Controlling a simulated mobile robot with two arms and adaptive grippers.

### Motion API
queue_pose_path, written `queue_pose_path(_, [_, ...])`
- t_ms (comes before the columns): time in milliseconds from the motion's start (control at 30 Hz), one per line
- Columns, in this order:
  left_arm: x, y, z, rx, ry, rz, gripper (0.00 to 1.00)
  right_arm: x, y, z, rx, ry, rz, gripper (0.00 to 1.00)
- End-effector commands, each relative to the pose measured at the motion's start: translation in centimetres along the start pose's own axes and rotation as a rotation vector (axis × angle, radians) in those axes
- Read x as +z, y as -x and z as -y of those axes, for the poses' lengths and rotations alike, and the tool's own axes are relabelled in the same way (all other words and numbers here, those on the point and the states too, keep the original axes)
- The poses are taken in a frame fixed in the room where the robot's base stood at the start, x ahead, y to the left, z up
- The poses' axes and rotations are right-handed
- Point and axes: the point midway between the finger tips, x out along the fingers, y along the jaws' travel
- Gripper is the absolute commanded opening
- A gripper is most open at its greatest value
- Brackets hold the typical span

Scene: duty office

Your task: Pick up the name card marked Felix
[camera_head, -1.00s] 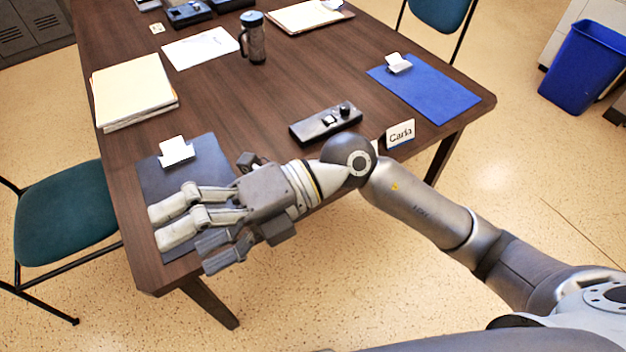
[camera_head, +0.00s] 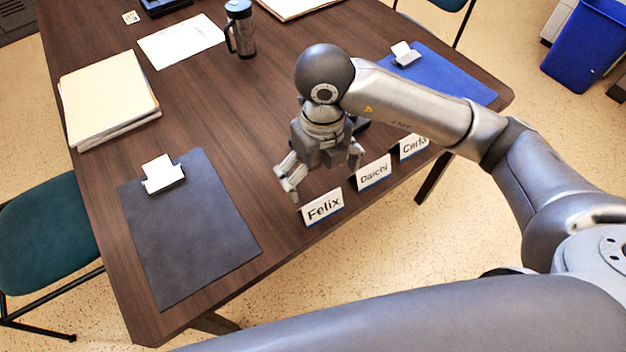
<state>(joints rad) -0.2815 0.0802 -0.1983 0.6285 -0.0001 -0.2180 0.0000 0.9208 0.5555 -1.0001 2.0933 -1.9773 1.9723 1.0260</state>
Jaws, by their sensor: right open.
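The name card marked Felix (camera_head: 322,207) is a white folded card with black lettering and a blue lower edge. It stands upright near the front edge of the table (camera_head: 215,120). My right gripper (camera_head: 318,180) points down just behind and above the Felix card. Its fingers are spread, with nothing seen between them. I cannot tell whether a finger touches the card. The card reading Darchi (camera_head: 374,173) and the partly covered card reading Carla (camera_head: 412,146) stand to the right in a row. My left gripper is not in view.
A dark clipboard (camera_head: 190,235) lies to the left of the Felix card. A blue clipboard (camera_head: 455,72) lies at the right, partly behind my arm. A folder stack (camera_head: 108,92), a paper sheet (camera_head: 180,40) and a travel mug (camera_head: 240,30) are farther back. A chair (camera_head: 45,240) stands at left.

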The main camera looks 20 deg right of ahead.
Motion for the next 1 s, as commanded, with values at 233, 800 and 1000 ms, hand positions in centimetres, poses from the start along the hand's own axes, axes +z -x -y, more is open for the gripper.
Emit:
queue_pose_path(233, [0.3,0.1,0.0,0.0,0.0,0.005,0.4,-0.2,-3.2,0.3,-0.01,-0.004,-0.007,1.0])
queue_pose_path(800, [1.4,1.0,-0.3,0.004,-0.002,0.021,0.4,0.3,-9.8,0.5,-0.007,-0.003,-0.005,1.0])
queue_pose_path(1000, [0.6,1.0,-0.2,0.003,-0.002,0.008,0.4,0.4,-10.8,0.5,-0.007,-0.002,-0.001,1.0])
